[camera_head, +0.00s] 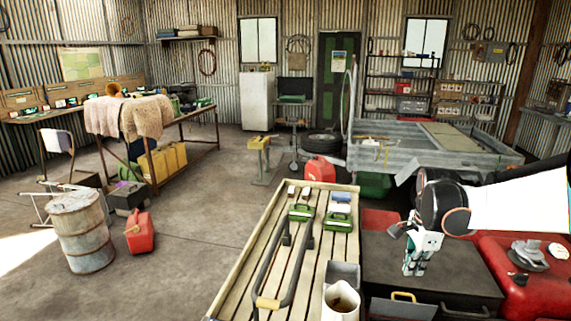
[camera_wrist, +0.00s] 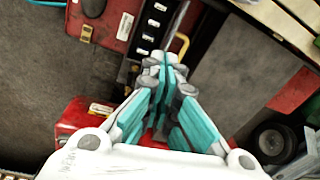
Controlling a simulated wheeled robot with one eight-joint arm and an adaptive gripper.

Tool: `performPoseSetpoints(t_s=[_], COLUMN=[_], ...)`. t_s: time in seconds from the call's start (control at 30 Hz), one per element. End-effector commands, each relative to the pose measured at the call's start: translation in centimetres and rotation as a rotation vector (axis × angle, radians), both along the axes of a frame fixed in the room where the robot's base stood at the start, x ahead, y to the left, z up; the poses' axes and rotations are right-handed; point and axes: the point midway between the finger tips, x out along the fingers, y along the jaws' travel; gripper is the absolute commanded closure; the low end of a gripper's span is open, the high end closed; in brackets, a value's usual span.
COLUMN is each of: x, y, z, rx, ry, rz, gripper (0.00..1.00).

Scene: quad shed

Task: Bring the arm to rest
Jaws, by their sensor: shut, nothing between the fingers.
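My gripper (camera_head: 412,268) hangs at the right of the head view, pointing down over a dark flat-topped box (camera_head: 465,275). My white arm reaches in from the right edge. In the wrist view my gripper (camera_wrist: 168,58) has its teal and grey fingers drawn together at the tips, with nothing between them. I cannot tell from these views how far the fingertips are above the surface below.
A slatted bench (camera_head: 255,250) with a bent metal handle, green cases and a white jug (camera_head: 341,302) stands left of my gripper. A grey trailer (camera_head: 440,150) is behind. Open concrete floor (camera_head: 190,215) lies at left.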

Motion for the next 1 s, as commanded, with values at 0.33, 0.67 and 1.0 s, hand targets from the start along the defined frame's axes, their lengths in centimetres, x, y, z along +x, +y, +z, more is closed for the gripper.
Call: performPoseSetpoints(t_s=[0.33,0.67,1.0], x=[-6.6,-13.8,-20.0], y=[8.6,13.1,15.3], z=[5.9,7.0,4.9], rx=[-0.100,-0.248,-0.459], ry=[-0.131,-0.257,-0.358], rz=[0.528,1.005,1.438], gripper=[1.00,1.00,1.00])
